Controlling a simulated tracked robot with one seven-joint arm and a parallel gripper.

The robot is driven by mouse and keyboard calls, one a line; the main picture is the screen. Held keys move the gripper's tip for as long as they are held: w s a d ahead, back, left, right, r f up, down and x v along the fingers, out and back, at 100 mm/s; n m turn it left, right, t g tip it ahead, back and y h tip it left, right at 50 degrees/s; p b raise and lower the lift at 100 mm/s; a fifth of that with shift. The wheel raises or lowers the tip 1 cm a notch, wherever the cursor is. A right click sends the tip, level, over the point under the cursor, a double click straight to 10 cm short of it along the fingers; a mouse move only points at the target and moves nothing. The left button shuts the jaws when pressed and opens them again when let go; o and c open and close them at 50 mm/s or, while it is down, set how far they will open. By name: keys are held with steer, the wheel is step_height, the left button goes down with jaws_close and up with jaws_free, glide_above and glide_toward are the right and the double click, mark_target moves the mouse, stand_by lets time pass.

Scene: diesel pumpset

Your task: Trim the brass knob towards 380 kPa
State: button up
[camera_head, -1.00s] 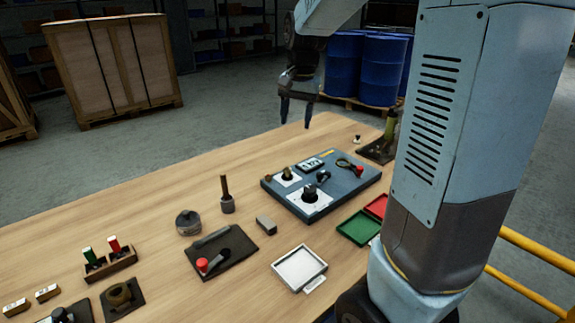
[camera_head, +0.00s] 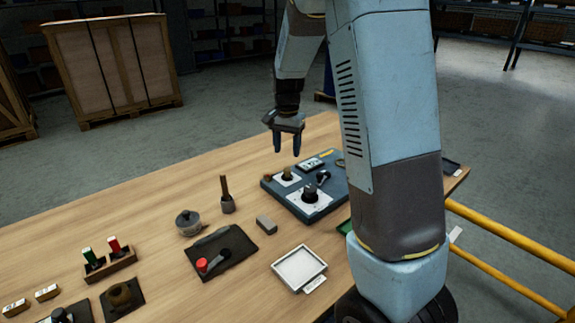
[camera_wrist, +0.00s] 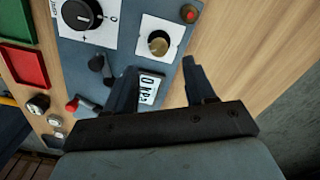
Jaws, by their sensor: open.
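The brass knob (camera_wrist: 158,43) sits on a white square plate on the blue-grey control panel (camera_wrist: 125,48). In the head view the knob (camera_head: 287,174) stands at the panel's left end. The display (camera_wrist: 149,88) beside it reads 0 kPa, partly covered by a finger. My gripper (camera_wrist: 165,80) is open and empty. In the head view my gripper (camera_head: 287,143) hangs above the panel's back left part, fingers down, apart from the knob. A black pump knob (camera_wrist: 80,12) with a marked dial is also on the panel.
The panel carries a black lever (camera_head: 323,177) and a red button (camera_wrist: 189,13). Red (camera_wrist: 27,67) and green (camera_wrist: 17,22) trays lie beside it. A grey block (camera_head: 266,224), a white tray (camera_head: 299,268) and a black plate with a red-knobbed lever (camera_head: 203,264) stand nearby. The table's back left is clear.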

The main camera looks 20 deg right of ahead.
mark_target(287, 169)
step_height(287, 169, down, 7)
steer(key=shift+r, duration=0.2)
stand_by(0.3)
jaws_close()
stand_by(0.4)
